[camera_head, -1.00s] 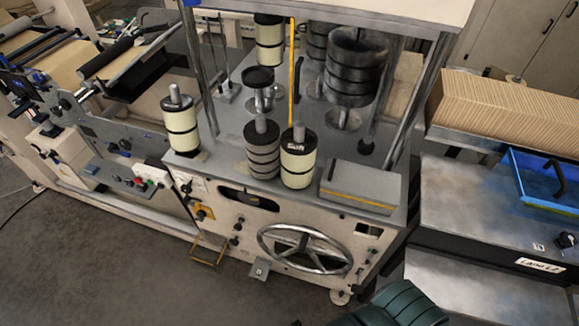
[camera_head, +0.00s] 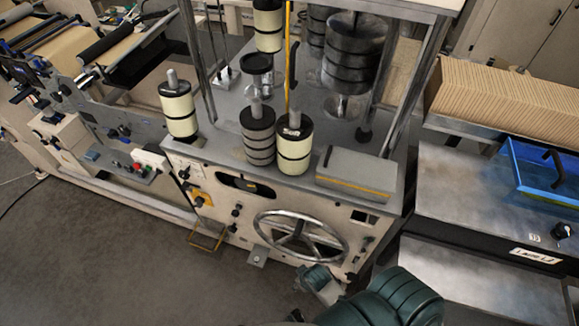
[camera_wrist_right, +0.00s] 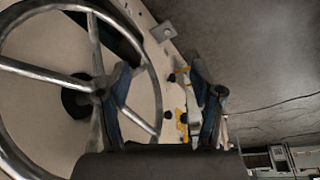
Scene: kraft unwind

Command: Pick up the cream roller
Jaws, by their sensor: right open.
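Cream rollers with black bands stand upright on the grey machine top in the head view. One is at the left corner (camera_head: 178,110), one near the front middle (camera_head: 294,146), and one further back (camera_head: 268,26). A dark grey banded roller (camera_head: 258,137) stands beside the front middle one. My right arm comes in from the bottom of the head view, below the machine front. My right gripper (camera_wrist_right: 160,88) is open and empty in the wrist view, beside the handwheel. No roller shows in the wrist view. My left gripper is out of view.
The metal handwheel (camera_head: 300,236) sticks out of the machine front and also fills the left of the wrist view (camera_wrist_right: 90,15). A grey box (camera_head: 356,174) sits right of the rollers. Uprights and dark stacked discs (camera_head: 353,55) stand behind. A blue tray (camera_head: 545,170) is at right.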

